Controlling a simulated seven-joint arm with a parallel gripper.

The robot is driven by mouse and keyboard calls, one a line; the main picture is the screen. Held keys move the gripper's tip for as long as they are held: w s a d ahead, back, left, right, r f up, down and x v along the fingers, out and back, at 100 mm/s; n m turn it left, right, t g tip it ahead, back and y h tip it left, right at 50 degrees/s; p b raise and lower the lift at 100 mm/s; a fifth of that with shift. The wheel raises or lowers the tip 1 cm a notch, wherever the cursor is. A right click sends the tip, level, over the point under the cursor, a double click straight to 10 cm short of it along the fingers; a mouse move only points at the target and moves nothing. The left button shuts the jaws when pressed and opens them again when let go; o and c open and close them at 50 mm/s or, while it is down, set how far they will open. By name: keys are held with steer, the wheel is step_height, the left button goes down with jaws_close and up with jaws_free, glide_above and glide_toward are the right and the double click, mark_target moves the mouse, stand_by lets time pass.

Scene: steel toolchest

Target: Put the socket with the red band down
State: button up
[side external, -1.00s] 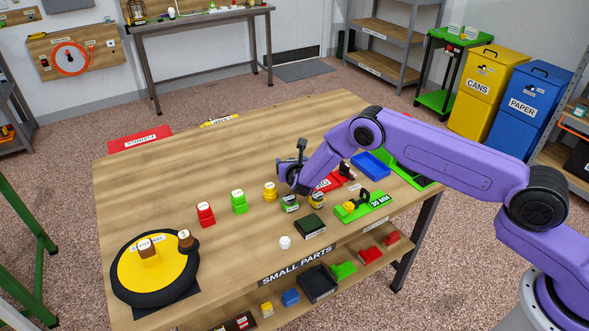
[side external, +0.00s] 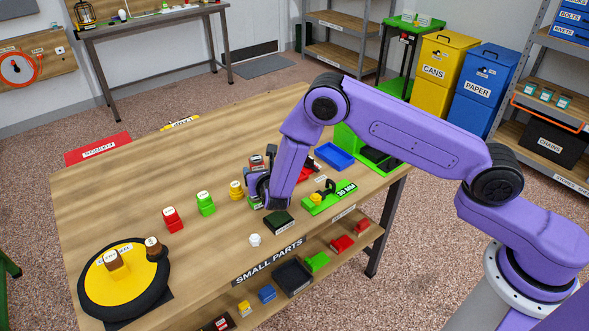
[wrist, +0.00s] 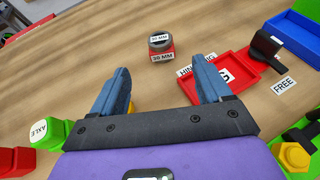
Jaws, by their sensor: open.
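The socket with the red band (wrist: 160,46) stands upright on the bare tabletop in the wrist view. It has a dark grey ring top, a red band below and white 30 MM labels. In the side view it shows just beyond my gripper (side external: 257,163). My gripper (wrist: 163,76) is open, with its two blue-grey fingers spread wide and nothing between them. The socket lies ahead of the fingertips and is apart from them. In the side view my arm hides part of the table around the gripper.
A red tray (wrist: 240,88) lies right of the socket, with a black part (wrist: 265,45) beside it. A blue tray (side external: 334,156) stands farther back. The table's left-back area is clear.

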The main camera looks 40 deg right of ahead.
steer(key=s+d+r+m+g+h, duration=0.1)
steer(key=s+d+r+m+g, duration=0.2)
steer(key=s+r+m, duration=0.3)
steer(key=s+d+r+m+g+h, duration=0.1)
steer(key=s+d+r+m+g, duration=0.2)
steer(key=s+r, duration=0.5)
steer(key=s+d+r+m+g+y, duration=0.1)
steer(key=s+m+g+y, duration=0.1)
steer(key=s, duration=0.8)
steer(key=s+d+r+m+g+y, duration=0.2)
steer(key=s+m, duration=0.2)
steer(key=s, duration=0.5)
steer(key=s+d+r+m+g+y, duration=0.2)
steer(key=s+m+y, duration=0.1)
steer(key=s, duration=0.7)
steer(key=shift+s+m, duration=0.3)
steer(key=shift+o, duration=1.2)
steer(key=shift+s+r, duration=0.15)
steer(key=shift+s, duration=0.35)
